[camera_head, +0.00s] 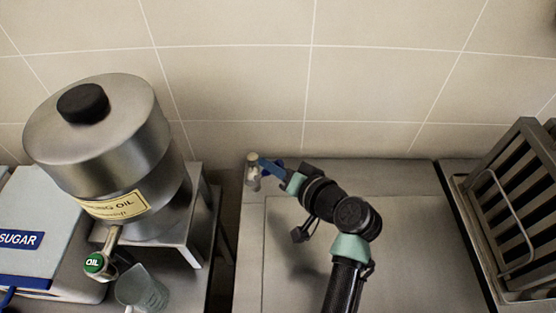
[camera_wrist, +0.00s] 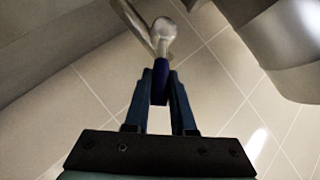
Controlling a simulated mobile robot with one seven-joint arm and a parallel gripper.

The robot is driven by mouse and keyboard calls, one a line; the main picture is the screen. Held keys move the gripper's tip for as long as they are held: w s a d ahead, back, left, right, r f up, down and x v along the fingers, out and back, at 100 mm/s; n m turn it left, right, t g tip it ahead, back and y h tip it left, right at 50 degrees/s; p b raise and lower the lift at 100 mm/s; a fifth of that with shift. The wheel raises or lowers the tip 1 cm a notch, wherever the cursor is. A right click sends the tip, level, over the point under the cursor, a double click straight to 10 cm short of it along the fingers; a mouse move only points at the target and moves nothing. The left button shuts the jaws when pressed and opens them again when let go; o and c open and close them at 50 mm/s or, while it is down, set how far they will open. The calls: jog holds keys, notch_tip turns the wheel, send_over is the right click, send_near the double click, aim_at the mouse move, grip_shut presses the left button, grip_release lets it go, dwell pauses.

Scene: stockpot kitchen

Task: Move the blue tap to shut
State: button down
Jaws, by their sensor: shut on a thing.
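The blue tap (camera_head: 267,163) is a short blue lever on a pale metal valve body (camera_head: 253,172) at the back left corner of the steel counter. In the wrist view the blue lever (camera_wrist: 159,85) shows between my fingers, with the rounded metal end of the tap (camera_wrist: 162,38) beyond it. My gripper (camera_wrist: 160,84) is shut on the lever. In the head view my gripper (camera_head: 281,172) reaches the lever from the right, and its fingers partly hide it.
A steel cooking oil pot (camera_head: 130,155) with a green OIL tap (camera_head: 95,263) stands on a stand at left. A clear jug (camera_head: 142,288) and a SUGAR bin (camera_head: 35,230) are near it. A slatted metal rack (camera_head: 505,230) stands at right. The tiled wall (camera_head: 380,80) is close behind.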

jog(key=a+r+n+h+p, duration=0.1)
jog(key=p, duration=0.1)
jog(key=a+r+n+h+p, duration=0.1)
jog(key=h+p, duration=0.1)
jog(key=shift+a+g+p, duration=0.2)
jog(key=shift+g+p, duration=0.1)
jog(key=shift+p, duration=0.1)
jog(key=shift+a+r+n+h+p, duration=0.15)
jog(key=shift+a+n+h+p, duration=0.45)
jog(key=shift+h+p, duration=0.45)
jog(key=shift+a+n+g+h+p, duration=0.35)
jog(key=shift+a+h+p, duration=0.25)
jog(key=shift+h+p, duration=0.2)
jog(key=shift+f, duration=0.2)
jog(key=c, duration=0.8)
grip_release()
jog(key=shift+o, duration=0.2)
jog(key=b+v, duration=0.1)
jog(key=v, duration=1.2)
